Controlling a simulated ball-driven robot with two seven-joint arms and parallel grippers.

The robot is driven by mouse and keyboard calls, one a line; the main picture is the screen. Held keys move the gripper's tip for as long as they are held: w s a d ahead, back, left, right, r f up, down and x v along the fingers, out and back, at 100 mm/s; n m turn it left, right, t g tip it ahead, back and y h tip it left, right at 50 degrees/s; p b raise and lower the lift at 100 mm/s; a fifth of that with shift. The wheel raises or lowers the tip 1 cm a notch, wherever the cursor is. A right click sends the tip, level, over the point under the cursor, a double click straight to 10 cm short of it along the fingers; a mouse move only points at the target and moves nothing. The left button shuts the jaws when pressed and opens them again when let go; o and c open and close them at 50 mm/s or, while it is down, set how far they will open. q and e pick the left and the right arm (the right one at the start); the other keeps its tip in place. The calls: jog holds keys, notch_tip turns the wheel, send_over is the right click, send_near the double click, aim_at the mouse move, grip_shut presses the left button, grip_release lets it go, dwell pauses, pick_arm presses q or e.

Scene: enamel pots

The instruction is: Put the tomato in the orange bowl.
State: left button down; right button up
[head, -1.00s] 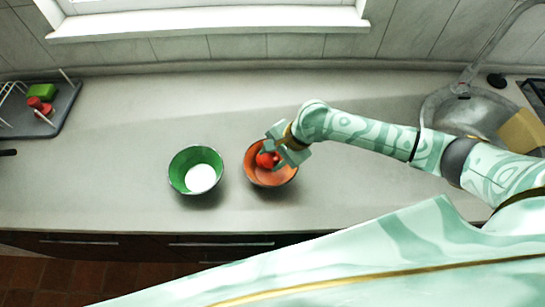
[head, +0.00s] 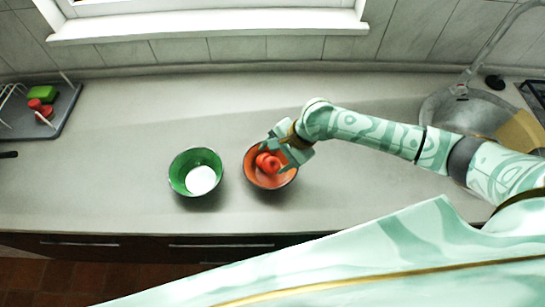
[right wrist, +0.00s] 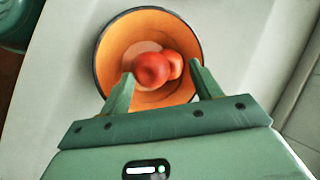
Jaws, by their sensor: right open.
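The orange bowl (head: 285,180) stands upright on the counter, right of the green bowl. The red tomato (head: 267,162) lies inside it; in the right wrist view the tomato (right wrist: 152,69) is against a second rounded red shape, and I cannot tell if that is a separate thing. My right gripper (head: 284,149) is over the far right part of the bowl. In the right wrist view its fingers (right wrist: 161,76) are apart and empty, with the red shapes beyond and between them. My left gripper is not in view.
The green bowl (head: 180,175) with a white round patch inside stands close on the left. A dark tray (head: 62,115) with green and red items is at the far left. A sink (head: 440,105) is at the right. The counter behind the bowls is clear.

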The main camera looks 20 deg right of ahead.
jog(key=p+v, duration=0.2)
jog(key=v, duration=0.8)
jog(key=shift+r, duration=0.15)
jog(key=shift+s+d, duration=0.1)
